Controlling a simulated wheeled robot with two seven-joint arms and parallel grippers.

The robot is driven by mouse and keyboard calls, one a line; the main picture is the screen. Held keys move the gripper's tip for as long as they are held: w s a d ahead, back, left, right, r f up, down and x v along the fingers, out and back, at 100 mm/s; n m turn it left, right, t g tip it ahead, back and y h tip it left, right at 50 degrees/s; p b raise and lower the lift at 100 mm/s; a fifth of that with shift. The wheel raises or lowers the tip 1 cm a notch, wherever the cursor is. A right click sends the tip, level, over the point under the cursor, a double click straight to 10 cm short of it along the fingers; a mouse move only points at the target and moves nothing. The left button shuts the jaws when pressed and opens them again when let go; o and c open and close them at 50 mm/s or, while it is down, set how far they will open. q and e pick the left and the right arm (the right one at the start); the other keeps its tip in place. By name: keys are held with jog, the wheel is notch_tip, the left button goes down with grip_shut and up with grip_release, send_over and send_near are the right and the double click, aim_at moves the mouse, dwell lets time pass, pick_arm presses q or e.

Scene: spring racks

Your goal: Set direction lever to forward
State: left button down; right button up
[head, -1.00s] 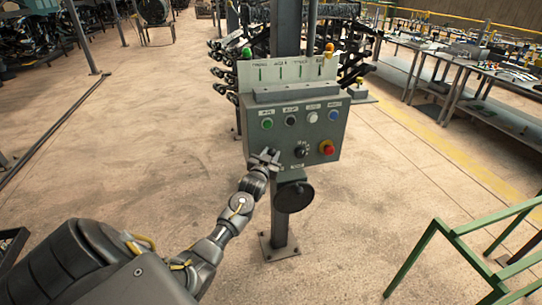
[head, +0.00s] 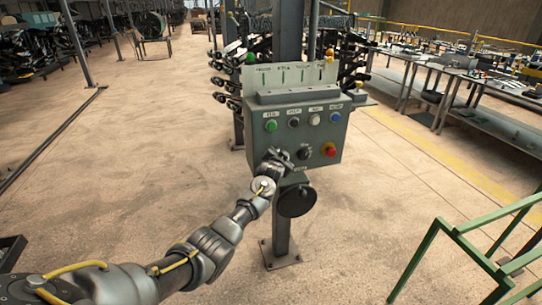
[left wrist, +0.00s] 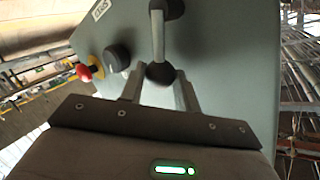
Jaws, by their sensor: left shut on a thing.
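The grey control box (head: 294,170) stands on a post in the middle of the head view. My left gripper (head: 274,158) is at the lower left of its front face. In the left wrist view a metal lever (left wrist: 157,35) with a dark round knob (left wrist: 160,73) runs from the top toward my gripper. My left gripper (left wrist: 160,88) is shut on the knob, one finger on each side. In the head view the gripper hides the lever. I cannot read which way the lever is set. My right gripper is not in view.
The box also carries a black rotary knob (head: 304,152), a red button (head: 330,149) and a row of buttons including green (head: 271,126) and blue (head: 335,117). A dark disc (head: 296,201) hangs below. A green railing (head: 462,238) stands at right.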

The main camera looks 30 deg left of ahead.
pick_arm(q)
jog(key=shift+w+d+f+m+g, duration=0.15)
jog(key=shift+w+d+m+g, duration=0.2)
jog(key=shift+d+m, duration=0.15)
jog(key=shift+w+d+f, duration=0.1)
jog(key=shift+w, duration=0.05)
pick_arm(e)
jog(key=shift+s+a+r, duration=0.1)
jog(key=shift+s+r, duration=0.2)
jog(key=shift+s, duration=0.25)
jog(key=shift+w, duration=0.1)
pick_arm(q)
jog(key=c, duration=1.3)
grip_release()
jog(key=shift+f, duration=0.1)
jog(key=shift+w, duration=0.1)
